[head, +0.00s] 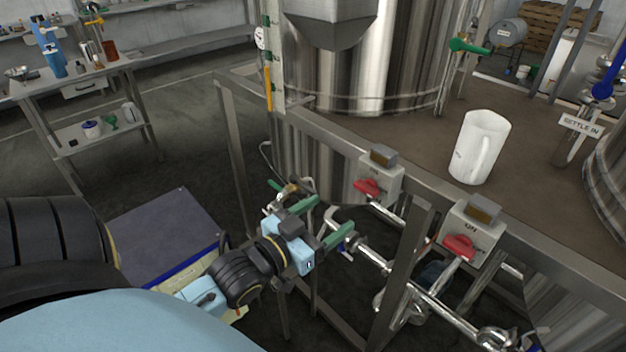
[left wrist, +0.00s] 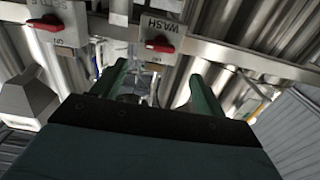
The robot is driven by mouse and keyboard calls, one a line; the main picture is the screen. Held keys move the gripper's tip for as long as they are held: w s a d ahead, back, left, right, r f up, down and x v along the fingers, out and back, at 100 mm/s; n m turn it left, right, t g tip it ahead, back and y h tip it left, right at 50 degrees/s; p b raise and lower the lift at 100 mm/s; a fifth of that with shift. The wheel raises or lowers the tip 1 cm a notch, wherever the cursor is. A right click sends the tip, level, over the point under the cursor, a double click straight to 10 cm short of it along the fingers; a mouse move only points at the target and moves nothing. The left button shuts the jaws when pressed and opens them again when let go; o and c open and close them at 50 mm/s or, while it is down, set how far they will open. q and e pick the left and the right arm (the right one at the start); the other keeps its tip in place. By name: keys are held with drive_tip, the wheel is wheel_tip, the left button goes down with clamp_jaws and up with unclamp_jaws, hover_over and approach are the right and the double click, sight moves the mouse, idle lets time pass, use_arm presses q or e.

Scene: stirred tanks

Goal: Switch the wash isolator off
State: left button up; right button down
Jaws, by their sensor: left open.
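The wash isolator is a grey box with a red handle (head: 367,187) on the tank frame's rail. It is the left one of two such boxes in the head view. In the left wrist view its box (left wrist: 157,29) reads WASH upside down, and the red handle lies roughly crosswise. My left gripper (head: 322,222) has green fingers, spread apart and empty, below and left of this box in the head view. In the left wrist view the fingers (left wrist: 160,85) point towards the box, apart from the handle. My right gripper is not in view.
A second isolator (head: 475,221) marked ON stands to the right; the left wrist view shows it too (left wrist: 52,22). A white jug (head: 480,147) stands on the platform behind the rail. Steel pipes (head: 372,255) and frame posts (head: 404,270) run below and beside the boxes.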

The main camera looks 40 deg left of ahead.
use_arm(q)
drive_tip(key=shift+s+a, duration=0.15)
drive_tip(key=shift+s, duration=1.35)
drive_tip(key=s+f+g+y, duration=0.1)
drive_tip(key=s+f+g, duration=0.25)
drive_tip(key=f, duration=1.25)
drive_tip(key=s+f+g, duration=0.2)
drive_tip(key=f+g, duration=0.2)
drive_tip(key=f, duration=1.2)
drive_tip(key=s+d+f+g, duration=0.1)
drive_tip(key=s+f+g, duration=0.2)
drive_tip(key=s+f, duration=0.4)
drive_tip(key=s+d+f+m+g, duration=0.1)
drive_tip(key=s+d+f+g, duration=0.1)
drive_tip(key=s+f, duration=0.4)
drive_tip(key=s+d+f+g, duration=0.1)
drive_tip(key=s+f+g, duration=0.3)
drive_tip(key=s+f, duration=0.3)
drive_tip(key=s, duration=0.5)
drive_tip(key=shift+s+d+f+m, duration=0.25)
drive_tip(key=shift+d+f+m, duration=0.05)
drive_tip(key=shift+d+f, duration=0.05)
drive_tip(key=shift+g, duration=0.25)
